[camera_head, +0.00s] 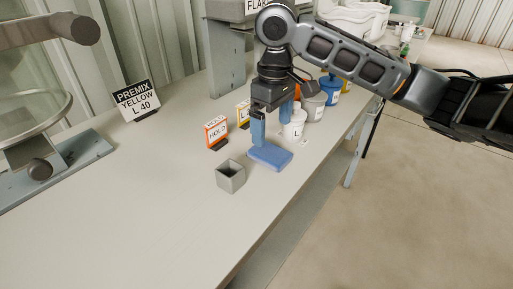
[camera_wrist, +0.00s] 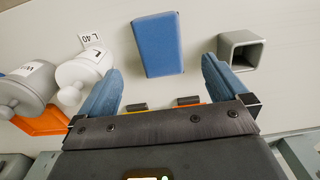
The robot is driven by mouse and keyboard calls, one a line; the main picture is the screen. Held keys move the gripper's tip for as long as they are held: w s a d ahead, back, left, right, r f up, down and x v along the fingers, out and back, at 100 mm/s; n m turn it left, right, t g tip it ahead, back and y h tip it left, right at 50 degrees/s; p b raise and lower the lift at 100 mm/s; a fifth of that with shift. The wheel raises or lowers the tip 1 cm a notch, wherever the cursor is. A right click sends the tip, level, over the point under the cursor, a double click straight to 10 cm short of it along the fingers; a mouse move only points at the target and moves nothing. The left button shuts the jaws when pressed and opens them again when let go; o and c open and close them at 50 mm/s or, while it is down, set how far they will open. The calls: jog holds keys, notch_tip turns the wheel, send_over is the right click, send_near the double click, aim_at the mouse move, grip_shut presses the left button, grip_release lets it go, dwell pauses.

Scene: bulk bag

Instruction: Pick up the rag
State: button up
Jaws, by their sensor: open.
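The rag looks like a flat blue folded block (camera_head: 270,156) lying on the grey bench, and it also shows in the wrist view (camera_wrist: 157,44). My gripper (camera_head: 273,135) is above the bench, pointing down, with blue fingers spread open and empty. In the wrist view my gripper (camera_wrist: 160,85) has the rag ahead of its fingertips, between their lines and not touching them. The head view shows the rag just below and in front of the fingers; the exact height gap cannot be told.
A grey square cup (camera_head: 230,177) stands close to the rag. An orange HOLD sign (camera_head: 216,132) and a white jar marked L (camera_head: 293,126) stand near my fingers, with grey and blue jars behind. The bench front (camera_head: 150,210) is clear.

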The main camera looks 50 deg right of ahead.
aim_at(270, 151)
jog(key=shift+w+f, duration=0.2)
jog(key=shift+f, duration=3.6)
jog(key=c, duration=1.1)
notch_tip(270, 151, up, 10)
jog(key=o, duration=0.5)
jog(key=shift+c, duration=0.2)
jog(key=c, duration=0.4)
jog(key=shift+o, duration=0.2)
jog(key=shift+s, duration=0.1)
